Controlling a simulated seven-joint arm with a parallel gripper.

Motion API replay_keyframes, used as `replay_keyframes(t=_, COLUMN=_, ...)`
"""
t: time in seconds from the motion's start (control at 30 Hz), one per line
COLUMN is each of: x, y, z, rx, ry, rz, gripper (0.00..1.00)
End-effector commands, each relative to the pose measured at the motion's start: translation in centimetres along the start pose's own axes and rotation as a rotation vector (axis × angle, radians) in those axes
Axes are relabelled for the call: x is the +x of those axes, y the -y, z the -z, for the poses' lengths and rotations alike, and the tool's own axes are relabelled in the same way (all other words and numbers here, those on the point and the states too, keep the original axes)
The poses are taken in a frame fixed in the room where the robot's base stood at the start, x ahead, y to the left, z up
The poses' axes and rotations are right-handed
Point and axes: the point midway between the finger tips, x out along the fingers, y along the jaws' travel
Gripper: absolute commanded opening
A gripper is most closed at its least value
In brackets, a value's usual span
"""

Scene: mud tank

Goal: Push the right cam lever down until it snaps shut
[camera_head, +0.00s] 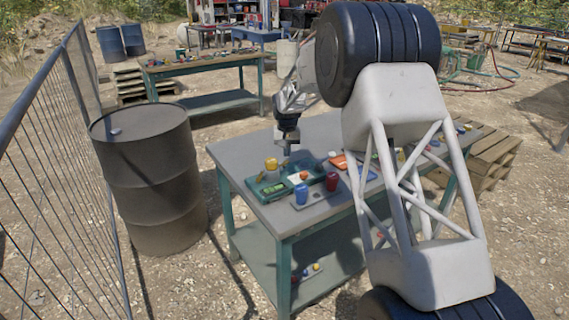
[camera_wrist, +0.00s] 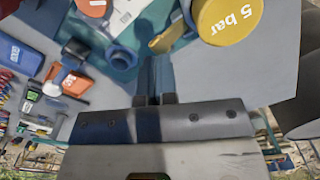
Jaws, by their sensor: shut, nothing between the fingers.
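My gripper (camera_head: 287,147) is shut and empty, pointing down just above the teal unit (camera_head: 262,194) on the workbench. The yellow cap also shows in the head view (camera_head: 271,164). A small yellow-grey part (camera_wrist: 174,32) sits just beyond the fingertips; I cannot tell whether it is the right cam lever. I cannot make out the lever's position or any contact with the fingers.
A blue piece (camera_head: 301,194) and a red cup-like piece (camera_head: 332,181) stand on a grey plate at the bench's front. The bench's left end (camera_head: 232,155) is bare. A dark barrel (camera_head: 150,180) stands left of the bench.

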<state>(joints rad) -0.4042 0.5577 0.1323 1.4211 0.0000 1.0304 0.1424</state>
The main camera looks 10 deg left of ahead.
Motion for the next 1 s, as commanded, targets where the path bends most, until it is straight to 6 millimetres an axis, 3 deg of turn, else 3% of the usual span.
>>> replay_keyframes(t=1.0, x=1.3, y=0.0, z=0.0, rx=0.000, ry=0.001, rz=0.000, gripper=0.00)
